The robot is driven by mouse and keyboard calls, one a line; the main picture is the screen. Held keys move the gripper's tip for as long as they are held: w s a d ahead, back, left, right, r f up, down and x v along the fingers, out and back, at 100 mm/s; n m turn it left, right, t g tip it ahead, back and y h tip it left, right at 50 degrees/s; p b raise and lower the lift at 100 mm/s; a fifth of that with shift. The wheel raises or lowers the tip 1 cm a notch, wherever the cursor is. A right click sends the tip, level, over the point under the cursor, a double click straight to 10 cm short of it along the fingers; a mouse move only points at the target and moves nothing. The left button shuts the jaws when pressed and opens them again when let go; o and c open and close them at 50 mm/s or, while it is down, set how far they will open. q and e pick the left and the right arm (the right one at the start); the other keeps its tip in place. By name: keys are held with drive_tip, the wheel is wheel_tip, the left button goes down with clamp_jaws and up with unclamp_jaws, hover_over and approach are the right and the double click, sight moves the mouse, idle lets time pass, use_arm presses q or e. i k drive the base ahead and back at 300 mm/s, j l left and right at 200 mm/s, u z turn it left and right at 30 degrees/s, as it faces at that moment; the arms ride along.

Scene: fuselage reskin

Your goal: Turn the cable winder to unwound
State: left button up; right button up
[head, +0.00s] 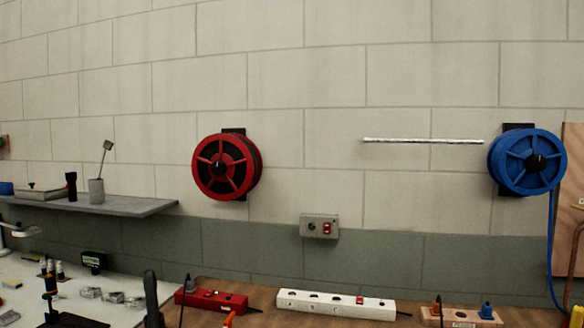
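Two cable winders are mounted on the block wall. The red winder (226,167) is left of the middle, with a spoked front and a dark hub; no cable is seen hanging from it. How far either winder is turned cannot be told. Neither of my grippers is clearly in view.
A thin silvery rod (423,141) lies along the wall between the winders. A switch box (319,226) is below. The bench holds a white power strip (336,304), a red strip (211,299) and a wooden plug block (461,316). A grey shelf (130,208) juts out at left.

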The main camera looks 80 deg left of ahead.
sight(218, 168)
drive_tip(key=u, duration=3.15)
drive_tip(key=i+j, duration=0.1)
